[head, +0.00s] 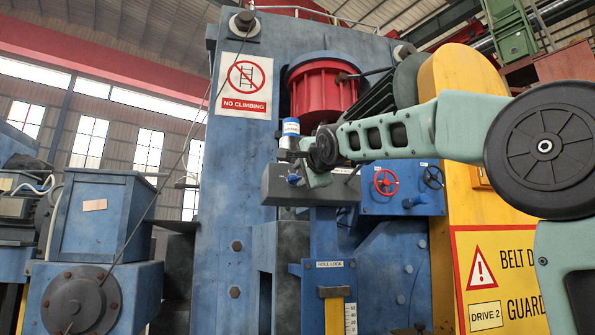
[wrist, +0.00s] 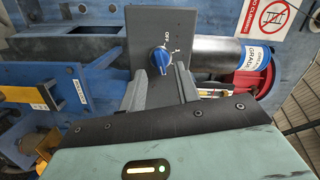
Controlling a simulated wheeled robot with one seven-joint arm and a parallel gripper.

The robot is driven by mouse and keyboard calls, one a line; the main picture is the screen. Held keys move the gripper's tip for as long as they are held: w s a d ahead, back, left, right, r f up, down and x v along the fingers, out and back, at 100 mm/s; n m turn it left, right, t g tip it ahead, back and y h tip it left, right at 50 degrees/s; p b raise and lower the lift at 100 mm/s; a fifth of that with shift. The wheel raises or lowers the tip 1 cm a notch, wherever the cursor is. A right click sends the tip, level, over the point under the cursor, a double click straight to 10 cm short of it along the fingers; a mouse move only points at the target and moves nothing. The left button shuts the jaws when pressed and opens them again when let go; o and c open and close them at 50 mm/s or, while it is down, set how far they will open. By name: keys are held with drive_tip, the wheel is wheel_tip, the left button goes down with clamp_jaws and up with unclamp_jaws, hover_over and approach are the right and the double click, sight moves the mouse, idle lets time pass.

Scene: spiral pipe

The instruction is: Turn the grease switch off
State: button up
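The grease switch is a round blue knob (wrist: 160,60) on a dark grey panel (wrist: 140,30), with an OFF marking beside it in the wrist view. A pale mark shows on the knob, but I cannot tell exactly where it points. My gripper (wrist: 160,72) is open, its two grey fingers on either side of the knob's near edge. I cannot tell whether they touch it. In the head view the blue knob (head: 294,180) shows small on the grey box (head: 325,186), partly covered by my gripper (head: 303,172).
A silver canister with a blue-and-white label (wrist: 255,55) sits beside the panel. A large red cylinder (head: 322,88) is above. A yellow belt guard (head: 470,100) stands right, behind my arm.

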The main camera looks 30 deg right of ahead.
sight(296, 178)
drive_tip(key=shift+p+x, duration=0.4)
drive_tip(key=shift+x, duration=1.15)
clamp_jaws()
